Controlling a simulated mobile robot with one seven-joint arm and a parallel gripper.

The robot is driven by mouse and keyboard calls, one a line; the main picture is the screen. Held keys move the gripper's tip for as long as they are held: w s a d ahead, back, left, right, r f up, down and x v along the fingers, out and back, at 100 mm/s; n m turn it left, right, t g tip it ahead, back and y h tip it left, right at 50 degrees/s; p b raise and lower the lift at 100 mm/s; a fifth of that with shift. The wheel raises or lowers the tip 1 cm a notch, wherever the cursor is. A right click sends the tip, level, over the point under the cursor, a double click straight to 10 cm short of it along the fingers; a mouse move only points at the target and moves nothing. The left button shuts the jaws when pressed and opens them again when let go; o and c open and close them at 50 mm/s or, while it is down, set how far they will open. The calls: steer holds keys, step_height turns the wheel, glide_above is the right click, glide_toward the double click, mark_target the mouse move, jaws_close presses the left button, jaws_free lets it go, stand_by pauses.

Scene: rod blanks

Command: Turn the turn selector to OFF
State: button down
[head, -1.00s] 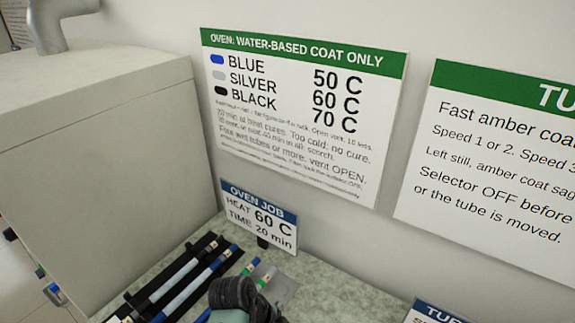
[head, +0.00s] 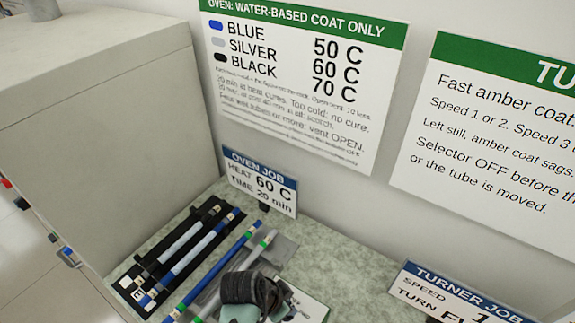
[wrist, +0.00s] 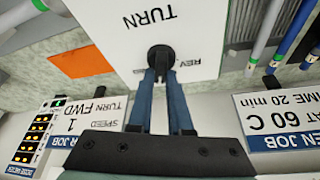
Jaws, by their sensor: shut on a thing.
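The turn selector (wrist: 160,58) is a round black knob on a white panel (wrist: 205,20) marked TURN, seen upside down in the wrist view. A REV mark shows beside the knob. OFF and FWD marks on the panel are not visible, and I cannot tell where the knob points. My gripper (wrist: 161,73) has its two blue fingers shut on the knob. In the head view, my dark wrist covers the knob; part of the white panel (head: 308,303) shows to its right.
Several coloured rods (head: 205,250) lie left of my wrist, some on a black rack. An OVEN JOB card (head: 260,182) and a TURNER JOB card (head: 450,295) stand by the wall. The wrist view shows an orange patch (wrist: 82,64) and a panel of amber lights (wrist: 35,135).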

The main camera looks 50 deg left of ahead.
steer(key=n+y+p, duration=0.1)
steer(key=n, duration=0.2)
steer(key=shift+r, duration=0.1)
steer(key=shift+n+y, duration=0.3)
steer(key=shift+n, duration=0.2)
steer(key=c, duration=0.8)
jaws_free()
steer(key=shift+c, duration=0.2)
steer(key=b+v, duration=0.2)
steer(key=v, duration=1.1)
steer(key=shift+w+a, duration=0.1)
